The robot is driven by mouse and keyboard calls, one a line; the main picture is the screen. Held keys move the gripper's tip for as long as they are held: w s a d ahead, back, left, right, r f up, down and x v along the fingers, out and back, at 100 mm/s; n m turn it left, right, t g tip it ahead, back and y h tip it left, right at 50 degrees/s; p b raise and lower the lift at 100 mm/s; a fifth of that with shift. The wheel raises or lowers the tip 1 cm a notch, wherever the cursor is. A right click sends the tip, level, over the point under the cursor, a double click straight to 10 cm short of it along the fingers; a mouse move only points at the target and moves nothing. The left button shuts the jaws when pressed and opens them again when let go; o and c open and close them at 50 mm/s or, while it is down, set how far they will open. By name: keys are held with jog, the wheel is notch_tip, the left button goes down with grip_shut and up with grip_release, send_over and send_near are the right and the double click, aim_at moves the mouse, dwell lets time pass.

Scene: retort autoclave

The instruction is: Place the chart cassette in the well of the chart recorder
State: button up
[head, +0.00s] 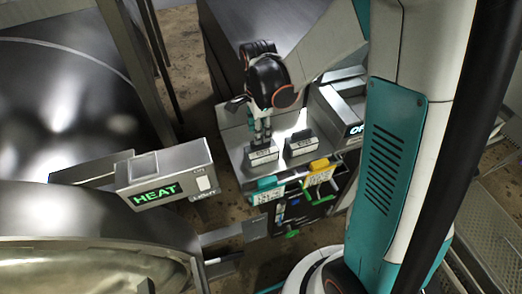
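My gripper (262,138) points down over the metal bench, with its teal fingers at the top of a small pale labelled block (263,155). The fingers hide the block's top, and I cannot tell whether they grip it. A similar block (302,147) with a dark top stands just to the right, apart from my gripper. Either block may be the chart cassette; their labels are too small to read. A grey box (165,180) with a green HEAT display has a rectangular panel on top. I cannot tell whether this box is the chart recorder, and no well is clearly visible.
The bench (236,137) is bare left of the blocks. Teal-topped (267,184) and yellow-topped (319,166) tags hang at its front edge. Another display box (345,112) stands right, partly behind my arm. A large shiny vessel (60,110) fills the left.

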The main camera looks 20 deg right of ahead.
aim_at(262, 150)
jog(key=shift+w+d+f+p, duration=0.15)
jog(key=shift+f+p, duration=0.15)
jog(key=shift+f, duration=0.75)
jog(key=shift+w+d+f+p, duration=0.1)
jog(key=shift+f+p, duration=0.15)
jog(key=shift+f, duration=0.8)
jog(key=shift+a+f, duration=0.1)
jog(key=shift+f, duration=0.6)
grip_shut()
